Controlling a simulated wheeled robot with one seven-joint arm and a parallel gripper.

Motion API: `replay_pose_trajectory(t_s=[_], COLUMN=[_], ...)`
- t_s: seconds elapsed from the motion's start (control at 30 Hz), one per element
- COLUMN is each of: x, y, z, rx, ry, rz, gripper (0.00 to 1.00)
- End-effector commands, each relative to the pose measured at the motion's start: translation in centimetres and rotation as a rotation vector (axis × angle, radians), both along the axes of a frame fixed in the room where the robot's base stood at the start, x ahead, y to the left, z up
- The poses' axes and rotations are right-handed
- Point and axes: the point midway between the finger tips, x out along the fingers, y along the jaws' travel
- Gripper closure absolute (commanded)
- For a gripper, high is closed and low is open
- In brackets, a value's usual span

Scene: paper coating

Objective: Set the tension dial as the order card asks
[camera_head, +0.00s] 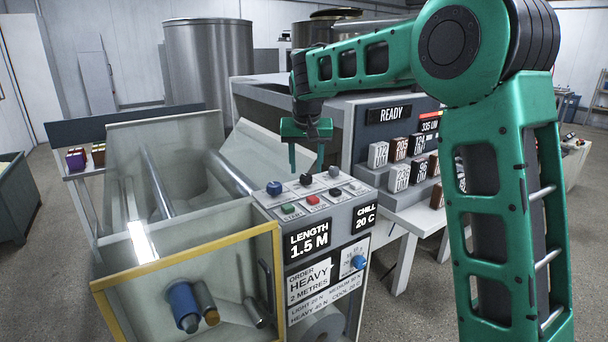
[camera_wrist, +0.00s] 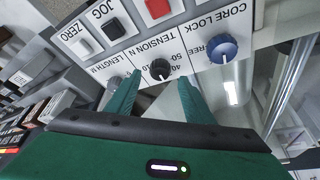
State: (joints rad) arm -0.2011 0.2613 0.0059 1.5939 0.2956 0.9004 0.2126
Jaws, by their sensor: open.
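The tension dial is a small black knob with a white pointer mark, labelled TENSION N, seen in the wrist view (camera_wrist: 160,69) and on the machine's top panel in the head view (camera_head: 306,179). Its pointer faces toward my gripper in the wrist view; the exact value cannot be read. My gripper (camera_head: 306,164) points down over the panel, jaws open. In the wrist view its fingertips (camera_wrist: 160,77) lie on either side of the dial, with visible gaps. The order card (camera_head: 310,282) reads HEAVY, 2 METRES; small print below gives HEAVY 40 N.
Green, red and black buttons (camera_head: 313,200) sit in front. A length display (camera_head: 309,240) reads 1.5 M. A yellow-framed guard (camera_head: 188,258) stands left; labelled blocks (camera_head: 398,176) stand right.

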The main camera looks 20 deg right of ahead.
Motion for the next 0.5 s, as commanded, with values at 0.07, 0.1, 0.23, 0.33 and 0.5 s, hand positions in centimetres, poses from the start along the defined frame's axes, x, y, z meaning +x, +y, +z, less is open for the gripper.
replay_pose_trajectory(t_s=[0.07,0.1,0.23,0.33,0.5], x=[0.4,0.6,1.0,1.1,1.2], y=[-0.2,-0.2,-0.4,-0.4,-0.4], z=[-1.1,-1.5,-2.5,-2.8,-2.9], rx=[0.001,0.001,0.001,0.000,0.000], ry=[0.002,0.001,0.001,0.000,0.000], rz=[-0.001,-0.001,-0.002,-0.001,-0.001], gripper=[0.52,0.52,0.52,0.52,0.52])
